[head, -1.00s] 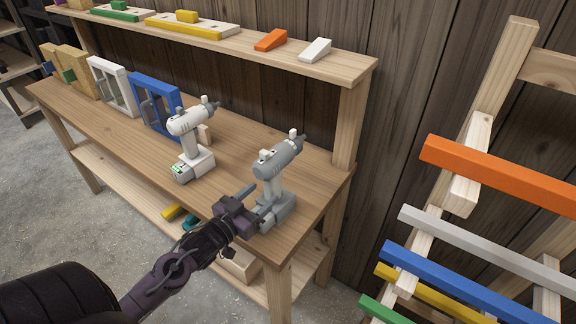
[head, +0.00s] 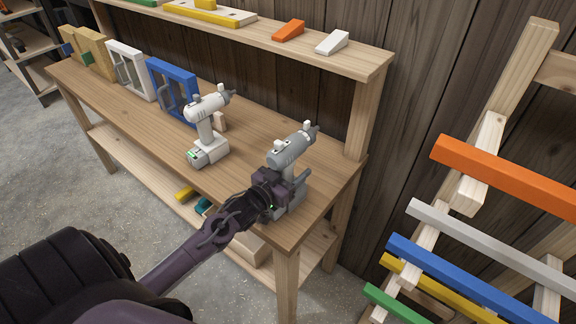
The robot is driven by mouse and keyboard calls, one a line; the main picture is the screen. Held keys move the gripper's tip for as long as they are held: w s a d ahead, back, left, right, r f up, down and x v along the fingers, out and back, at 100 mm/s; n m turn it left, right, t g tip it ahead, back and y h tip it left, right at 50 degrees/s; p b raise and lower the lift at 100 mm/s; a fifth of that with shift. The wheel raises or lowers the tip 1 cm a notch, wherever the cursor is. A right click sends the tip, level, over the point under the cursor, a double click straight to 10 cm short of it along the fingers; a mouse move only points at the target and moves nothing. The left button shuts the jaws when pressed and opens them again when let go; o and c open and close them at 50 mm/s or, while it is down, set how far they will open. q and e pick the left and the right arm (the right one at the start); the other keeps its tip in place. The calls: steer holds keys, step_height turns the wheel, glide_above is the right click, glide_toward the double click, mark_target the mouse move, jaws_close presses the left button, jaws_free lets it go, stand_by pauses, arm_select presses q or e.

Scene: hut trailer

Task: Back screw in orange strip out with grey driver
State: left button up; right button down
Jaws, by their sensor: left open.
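The grey driver (head: 289,148) stands upright on the right end of the wooden workbench, its nose pointing to the back right. My left gripper (head: 284,186) is open at the driver's handle, with its fingers around or beside the grip; the gripper body hides part of the handle, so contact cannot be told. The orange strip (head: 506,177) runs across a wooden frame at the right, above several other coloured strips. No screw can be made out on it at this size. My right gripper is not in view.
A white driver (head: 207,128) stands left of the grey one on the workbench (head: 130,118). Blue (head: 173,90) and white (head: 130,70) frames stand behind it. An upper shelf (head: 356,57) holds orange and white wedges. Floor is open between bench and strip frame.

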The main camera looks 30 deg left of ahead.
arm_select(q)
steer(key=shift+c, duration=0.2)
jaws_close()
steer(key=shift+r, duration=0.15)
